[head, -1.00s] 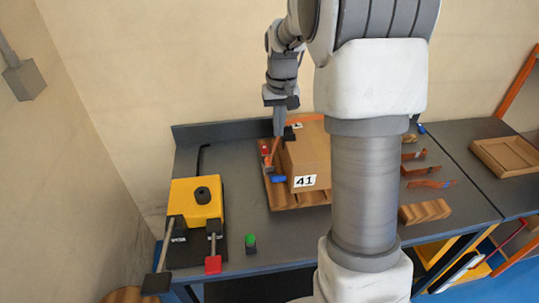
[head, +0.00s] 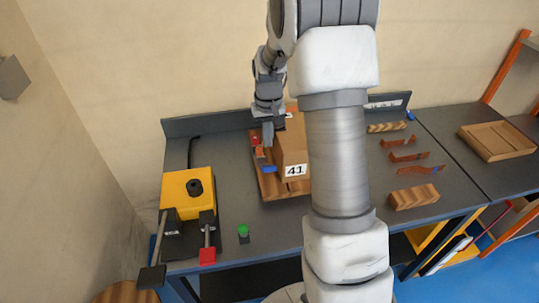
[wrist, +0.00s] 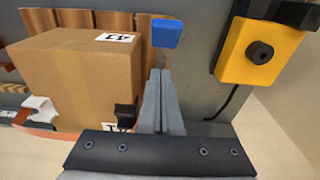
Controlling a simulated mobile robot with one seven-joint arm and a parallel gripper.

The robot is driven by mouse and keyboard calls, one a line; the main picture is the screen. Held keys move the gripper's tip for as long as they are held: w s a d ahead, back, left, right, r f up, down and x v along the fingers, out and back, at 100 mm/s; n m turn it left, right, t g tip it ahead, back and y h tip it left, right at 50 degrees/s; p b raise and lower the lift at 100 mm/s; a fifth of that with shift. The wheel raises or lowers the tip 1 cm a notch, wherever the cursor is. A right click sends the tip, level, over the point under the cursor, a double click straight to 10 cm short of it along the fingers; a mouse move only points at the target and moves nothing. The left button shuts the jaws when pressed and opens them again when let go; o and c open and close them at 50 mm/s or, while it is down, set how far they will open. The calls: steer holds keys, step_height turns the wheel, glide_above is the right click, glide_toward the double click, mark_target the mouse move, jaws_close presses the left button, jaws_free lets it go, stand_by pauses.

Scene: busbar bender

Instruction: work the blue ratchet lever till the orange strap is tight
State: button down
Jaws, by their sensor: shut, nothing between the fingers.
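A cardboard box (head: 291,158) marked 41 sits on a wooden pallet (head: 273,188); the box also fills the left of the wrist view (wrist: 80,78). The blue ratchet lever (head: 269,169) is at the box's left side. Its blue end shows in the wrist view (wrist: 166,34) just beyond my fingertips. A piece of the orange strap (wrist: 38,125) shows at the box's lower left in the wrist view; how tight it is, I cannot tell. My gripper (head: 267,145) is shut and empty beside the box, close to the lever. The ratchet body is mostly hidden.
A yellow bender (head: 178,185) with a red-ended lever (head: 207,257) stands left of the pallet. A green button (head: 243,232) is near the bench front. Bent copper bars (head: 408,157) and a wooden block (head: 413,197) lie at the right. The bench between bender and pallet is clear.

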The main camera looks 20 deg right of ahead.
mark_target(266, 166)
steer(key=shift+s+a+f, duration=0.1)
steer(key=shift+s+f, duration=0.3)
steer(key=shift+f, duration=0.35)
steer(key=shift+s+a+f, duration=0.1)
steer(key=shift+s+f, duration=0.3)
steer(key=shift+f, duration=0.35)
steer(key=shift+s+a+f, duration=0.1)
steer(key=shift+s+f, duration=0.3)
steer(key=shift+f, duration=0.35)
steer(key=shift+f, duration=0.1)
